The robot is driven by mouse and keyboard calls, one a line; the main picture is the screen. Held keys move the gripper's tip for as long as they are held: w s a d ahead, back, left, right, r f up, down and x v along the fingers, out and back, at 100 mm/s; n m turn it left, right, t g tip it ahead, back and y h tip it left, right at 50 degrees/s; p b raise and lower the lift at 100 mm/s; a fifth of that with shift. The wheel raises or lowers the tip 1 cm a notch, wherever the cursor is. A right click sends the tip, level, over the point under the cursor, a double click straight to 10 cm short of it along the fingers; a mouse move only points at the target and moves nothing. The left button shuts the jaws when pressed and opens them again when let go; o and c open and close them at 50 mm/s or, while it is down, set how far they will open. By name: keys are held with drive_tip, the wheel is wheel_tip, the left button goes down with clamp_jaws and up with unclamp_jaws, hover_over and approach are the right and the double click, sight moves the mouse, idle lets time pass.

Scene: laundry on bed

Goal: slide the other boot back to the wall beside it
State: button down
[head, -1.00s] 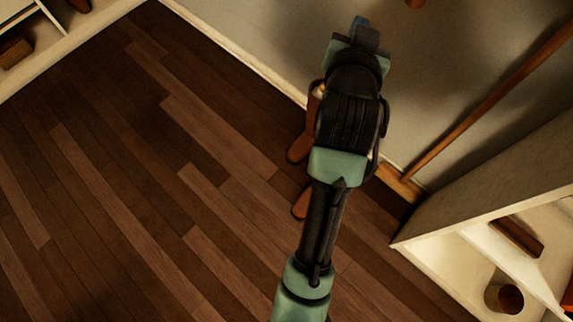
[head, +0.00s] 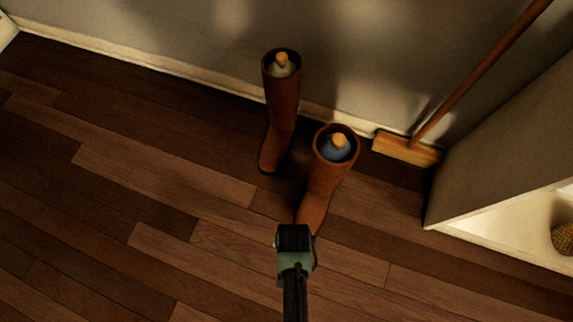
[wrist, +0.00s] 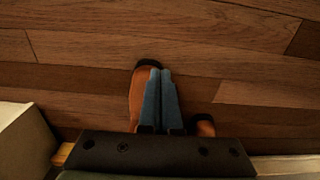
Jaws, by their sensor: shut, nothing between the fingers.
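Two tall brown boots stand upright by the wall in the head view. The left boot (head: 281,105) is close to the baseboard. The right boot (head: 322,185) stands farther out from the wall, its toe partly covered by my arm. My gripper (wrist: 160,72) is shut and empty, its two blue-grey fingers together in the wrist view. They overlap the foot of the right boot (wrist: 141,90) there; I cannot tell whether they touch it. The toe of the left boot (wrist: 205,127) shows lower right in the wrist view. The fingertips are hidden in the head view.
A broom (head: 407,148) leans on the wall (head: 390,60) right of the boots. A pale shelf unit (head: 480,150) stands at the right. Each boot has a wooden-knobbed insert. The wooden floor (head: 130,215) at the left is clear.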

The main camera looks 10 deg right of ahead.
drive_tip(key=f+b, duration=0.3)
drive_tip(key=f, duration=0.1)
drive_tip(key=f+b, duration=0.3)
drive_tip(key=f, duration=0.1)
drive_tip(key=s+f+b, duration=0.1)
drive_tip(key=f+b, duration=0.1)
drive_tip(key=f, duration=0.2)
drive_tip(key=shift+a+b, duration=0.2)
drive_tip(key=shift+b, duration=0.2)
drive_tip(key=shift+w+d+r+b, duration=0.15)
drive_tip(key=shift+w+d+b, duration=0.25)
drive_tip(key=shift+w, duration=0.2)
drive_tip(key=shift+w+d+r+b, duration=0.1)
drive_tip(key=shift+w+d+b, duration=0.25)
drive_tip(key=shift+w, duration=0.25)
drive_tip(key=shift+w+d+r+b, duration=0.2)
drive_tip(key=shift+w+d+b, duration=0.2)
drive_tip(key=shift+w, duration=0.15)
drive_tip(key=shift+r, duration=0.1)
